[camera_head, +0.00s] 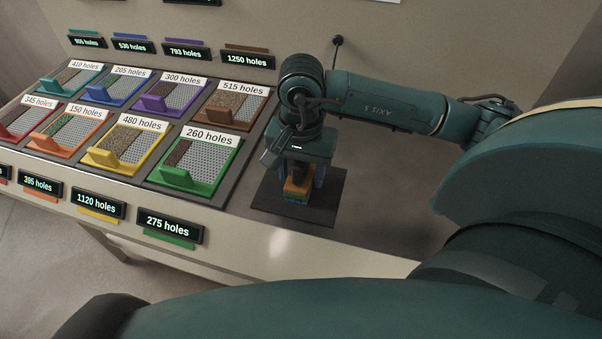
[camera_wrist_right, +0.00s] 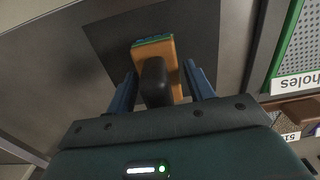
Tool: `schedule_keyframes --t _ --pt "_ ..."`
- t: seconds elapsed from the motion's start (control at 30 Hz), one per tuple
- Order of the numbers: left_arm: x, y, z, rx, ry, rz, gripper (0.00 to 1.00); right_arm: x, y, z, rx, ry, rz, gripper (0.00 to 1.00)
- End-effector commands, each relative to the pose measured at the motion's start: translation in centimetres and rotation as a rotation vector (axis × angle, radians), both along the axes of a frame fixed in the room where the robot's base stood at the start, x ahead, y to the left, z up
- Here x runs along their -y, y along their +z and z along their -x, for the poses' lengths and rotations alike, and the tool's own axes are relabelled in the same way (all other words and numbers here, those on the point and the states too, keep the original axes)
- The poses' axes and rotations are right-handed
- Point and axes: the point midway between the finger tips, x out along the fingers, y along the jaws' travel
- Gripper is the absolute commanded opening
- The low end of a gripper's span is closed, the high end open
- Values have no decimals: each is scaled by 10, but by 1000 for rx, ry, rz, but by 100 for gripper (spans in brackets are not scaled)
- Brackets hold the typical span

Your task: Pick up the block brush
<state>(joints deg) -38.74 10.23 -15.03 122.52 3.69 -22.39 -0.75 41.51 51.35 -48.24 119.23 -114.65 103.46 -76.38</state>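The block brush (camera_head: 296,190) has an orange block, a green-blue layer underneath and a dark rounded knob. It stands on a dark square mat (camera_head: 329,205) to the right of the trays. In the right wrist view the brush (camera_wrist_right: 177,52) shows its knob toward me. My right gripper (camera_head: 301,177) points down over the brush. In the wrist view its two blue fingers (camera_wrist_right: 160,72) are apart, one on each side of the knob, with a visible gap at the left finger. My left gripper is not in view.
Several coloured trays with perforated plates and hole-count labels stand to the left; the green tray (camera_head: 195,160) is closest to the mat. Black display signs line the table's front edge and back wall, including the 275 holes sign (camera_head: 170,225). The tabletop right of the mat is bare.

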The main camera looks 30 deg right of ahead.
Motion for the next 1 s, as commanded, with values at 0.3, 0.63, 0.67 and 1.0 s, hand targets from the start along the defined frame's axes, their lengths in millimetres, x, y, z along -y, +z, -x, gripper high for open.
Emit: schedule_keyframes --t 0.3,0.63,0.67,1.0 --pt "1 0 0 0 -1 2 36 0 0 0 0 0 0 26" --pt "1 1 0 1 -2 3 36 0 0 0 1 0 -1 0" --pt "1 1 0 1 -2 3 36 0 1 0 1 0 -1 0" --pt "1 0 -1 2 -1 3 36 0 16 -1 6 0 -1 0"
